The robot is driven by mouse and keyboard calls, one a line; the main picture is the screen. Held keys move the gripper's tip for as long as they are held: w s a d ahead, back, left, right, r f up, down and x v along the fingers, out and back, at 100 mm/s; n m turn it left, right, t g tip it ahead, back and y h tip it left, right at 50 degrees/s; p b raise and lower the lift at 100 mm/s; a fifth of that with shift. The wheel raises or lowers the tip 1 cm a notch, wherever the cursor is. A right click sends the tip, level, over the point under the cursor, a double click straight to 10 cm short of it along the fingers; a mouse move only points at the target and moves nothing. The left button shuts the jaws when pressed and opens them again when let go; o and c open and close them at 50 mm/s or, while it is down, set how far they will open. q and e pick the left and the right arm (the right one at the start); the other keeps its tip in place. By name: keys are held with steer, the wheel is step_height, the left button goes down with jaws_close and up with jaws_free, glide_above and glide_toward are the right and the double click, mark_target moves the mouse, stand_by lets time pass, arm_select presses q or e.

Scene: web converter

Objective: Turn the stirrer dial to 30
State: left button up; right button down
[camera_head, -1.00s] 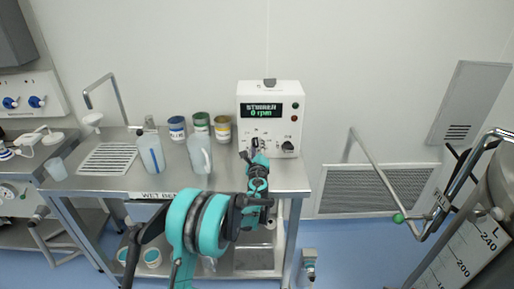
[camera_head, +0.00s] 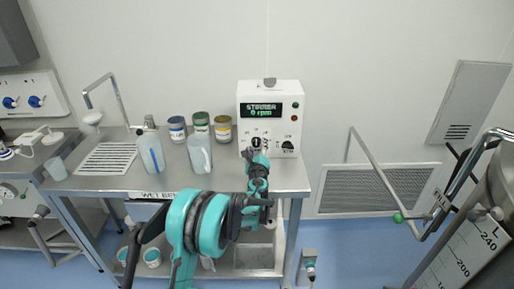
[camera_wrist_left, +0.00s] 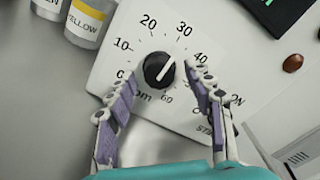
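The stirrer control box (camera_head: 270,92) is white and stands at the back of the steel bench. Its display (camera_head: 261,110) reads "STIRRER 0 rpm". In the left wrist view, the round black stirrer dial (camera_wrist_left: 158,70) sits in a ring of numbers from 0 to 60. Its white line slants to the upper right, roughly toward 30. My left gripper (camera_wrist_left: 160,82) is open, its purple-padded fingers on either side of the dial, with visible gaps. In the head view, my left gripper (camera_head: 256,150) is at the box front and partly hides the dial. My right gripper is not in view.
Several labelled pots, including a yellow one (camera_head: 221,130), and clear jugs (camera_head: 199,155) stand left of the box. A steel vessel (camera_head: 497,185) is at right.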

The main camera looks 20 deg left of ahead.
arm_select(q)
steer(key=v, duration=1.2)
steer(key=s+a+r+n+g, duration=0.2)
steer(key=s+a+n+g, duration=0.1)
steer(key=s+n, duration=0.45)
steer(key=s+a+r+n+g, duration=0.1)
steer(key=s+a+n+g, duration=0.2)
steer(key=s+n, duration=0.4)
steer(key=s+d+f+n+g+h, duration=0.1)
steer(key=s+d+f+n, duration=0.1)
steer(key=s, duration=0.5)
steer(key=s+d+f+n+g+h, duration=0.2)
steer(key=s+d+n, duration=0.1)
steer(key=s, duration=0.4)
steer(key=s+d+f+n+g+h, duration=0.1)
steer(key=s+d+f+n+h, duration=0.1)
steer(key=s, duration=0.6)
steer(key=shift+d+f+n, duration=0.35)
steer(key=shift+d+n, duration=0.4)
steer(key=shift+n, duration=0.4)
